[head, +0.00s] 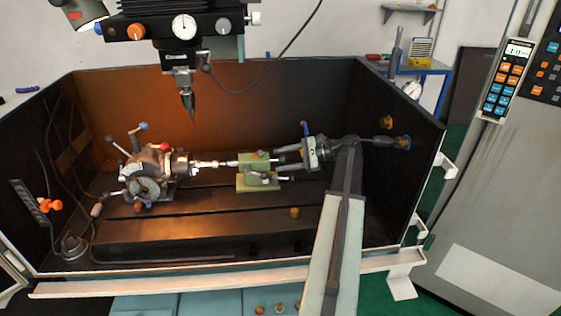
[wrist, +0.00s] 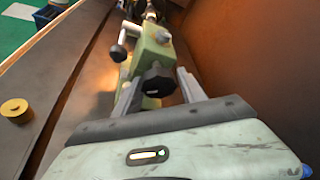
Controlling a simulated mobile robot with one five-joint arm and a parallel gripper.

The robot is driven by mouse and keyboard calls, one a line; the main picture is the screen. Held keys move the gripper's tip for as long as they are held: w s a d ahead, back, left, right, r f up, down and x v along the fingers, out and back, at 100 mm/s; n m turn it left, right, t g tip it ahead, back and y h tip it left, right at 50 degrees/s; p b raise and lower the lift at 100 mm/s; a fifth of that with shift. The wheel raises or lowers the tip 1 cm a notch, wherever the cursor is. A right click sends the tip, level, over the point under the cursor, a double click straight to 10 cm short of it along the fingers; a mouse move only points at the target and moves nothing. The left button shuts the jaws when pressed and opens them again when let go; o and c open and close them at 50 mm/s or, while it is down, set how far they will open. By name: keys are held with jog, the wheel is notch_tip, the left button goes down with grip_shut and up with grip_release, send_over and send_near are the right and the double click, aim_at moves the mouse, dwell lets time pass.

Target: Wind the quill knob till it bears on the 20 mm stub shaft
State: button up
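The green tailstock (head: 258,183) stands on the bed in the middle of the head view. Its dark quill knob (wrist: 156,82) faces my gripper in the wrist view. My gripper (wrist: 160,88) is open, with one finger on each side of the knob and visible gaps. In the head view my gripper (head: 280,160) reaches in from the right. The bright stub shaft (head: 207,164) runs from the indexing chuck (head: 150,176) toward the tailstock. Whether the quill touches the shaft is too small to tell. The shaft is not clearly visible in the wrist view.
A ball-ended lever (wrist: 120,48) stands beside the tailstock. A brass-coloured round piece (head: 294,212) sits on the bed front. A pointed spindle tool (head: 188,104) hangs above. Dark enclosure walls (head: 290,95) close in the back and sides. The front bed is mostly clear.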

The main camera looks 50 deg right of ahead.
jog(key=p+v, duration=0.2)
jog(key=v, duration=0.5)
jog(key=shift+s+d, duration=0.2)
jog(key=shift+s, duration=0.1)
jog(key=shift+r, duration=0.15)
